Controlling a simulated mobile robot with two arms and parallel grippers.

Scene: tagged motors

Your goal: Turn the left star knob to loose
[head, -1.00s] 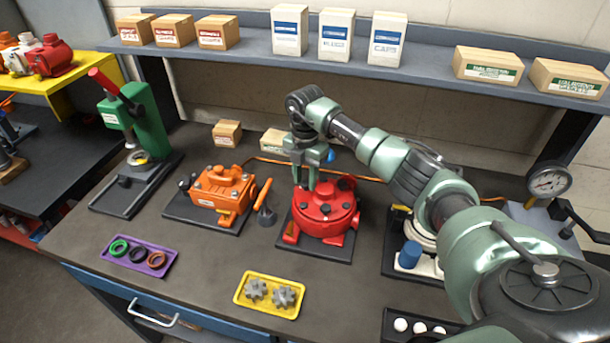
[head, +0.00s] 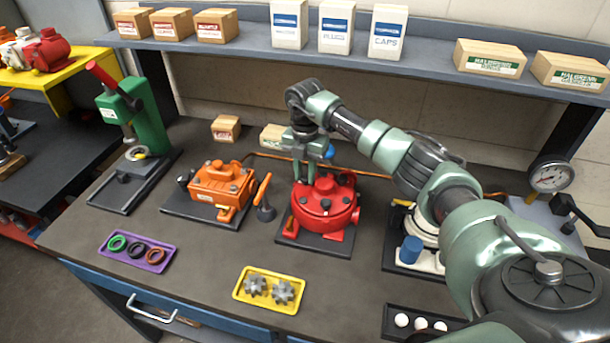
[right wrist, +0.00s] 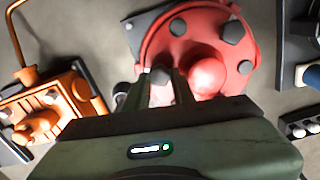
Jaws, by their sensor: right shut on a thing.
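The red round motor housing (head: 335,207) sits on a dark base plate in the middle of the bench, with several dark knobs on its top. My right gripper (head: 304,180) points down at the housing's left side. In the right wrist view, my right gripper (right wrist: 161,88) is shut on a dark faceted knob (right wrist: 160,75) at the edge of the red housing (right wrist: 150,42). The fingers partly hide this knob, and its turned position cannot be told. My left gripper is not in view.
An orange motor (head: 222,187) and an upright tool with an orange handle (head: 263,190) stand left of the housing. A yellow tray with gears (head: 238,292) lies in front. A blue-capped unit (head: 411,250) stands to the right. A shelf (head: 400,72) runs behind.

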